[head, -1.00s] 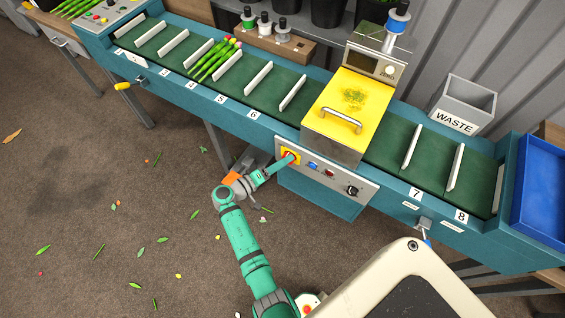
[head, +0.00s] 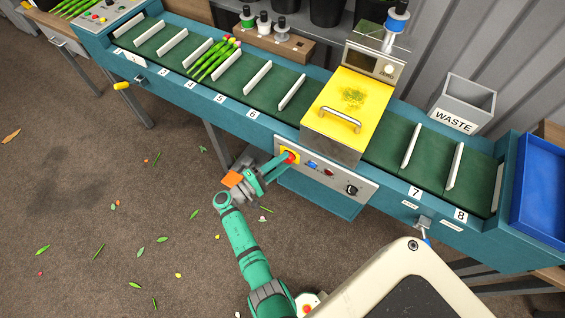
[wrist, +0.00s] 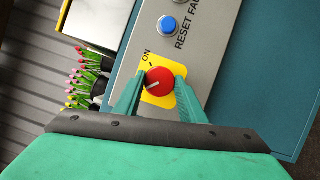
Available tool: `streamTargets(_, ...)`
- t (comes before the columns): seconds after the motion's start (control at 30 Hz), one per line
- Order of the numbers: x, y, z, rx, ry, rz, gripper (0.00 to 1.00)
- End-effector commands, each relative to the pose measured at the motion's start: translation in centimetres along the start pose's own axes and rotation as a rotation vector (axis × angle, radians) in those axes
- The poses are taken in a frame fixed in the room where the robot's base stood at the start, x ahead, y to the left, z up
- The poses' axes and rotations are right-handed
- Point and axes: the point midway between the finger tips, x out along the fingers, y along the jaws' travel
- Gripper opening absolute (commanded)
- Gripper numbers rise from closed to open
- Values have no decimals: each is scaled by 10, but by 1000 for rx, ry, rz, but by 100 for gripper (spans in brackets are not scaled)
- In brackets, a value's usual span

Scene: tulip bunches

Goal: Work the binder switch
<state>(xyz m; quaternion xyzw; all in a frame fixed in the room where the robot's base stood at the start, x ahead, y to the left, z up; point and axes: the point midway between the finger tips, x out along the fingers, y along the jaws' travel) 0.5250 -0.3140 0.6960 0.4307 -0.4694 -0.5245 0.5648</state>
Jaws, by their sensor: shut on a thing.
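The binder switch is a red rotary knob (wrist: 160,80) with a white line on a yellow plate (wrist: 161,99). In the wrist view an "ON" label and a small tick are above it. The knob's white line lies slanted near its lower left and does not point at the tick. My gripper (wrist: 158,82) is shut on the knob, one finger on each side. In the head view my gripper (head: 281,164) reaches the yellow plate (head: 290,151) at the left of the grey control panel (head: 315,176).
A blue reset-fault button (wrist: 168,24) is close to the switch. The yellow binder cover (head: 350,100) is above the panel and closed. A tulip bunch (head: 214,62) lies on the green belt (head: 235,75) to the left. A waste bin (head: 464,105) stands behind the belt.

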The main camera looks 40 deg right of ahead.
Motion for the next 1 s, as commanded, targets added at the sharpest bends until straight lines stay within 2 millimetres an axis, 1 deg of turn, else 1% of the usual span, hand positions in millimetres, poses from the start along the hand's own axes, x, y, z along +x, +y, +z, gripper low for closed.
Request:
streamTargets(0.03,0,-2,2,-7,-5,1,14)
streamTargets(0.4,1,-2,2,-10,-4,1,14)
streamTargets(0.43,1,-2,2,-10,-4,1,39)
streamTargets(0.5,1,-2,2,-10,-3,1,55)
streamTargets(0.83,1,-1,2,-8,-6,1,55)
streamTargets(0.93,-6,-2,2,-8,-4,1,55)
streamTargets(1.0,-15,-2,1,-8,-3,1,55)
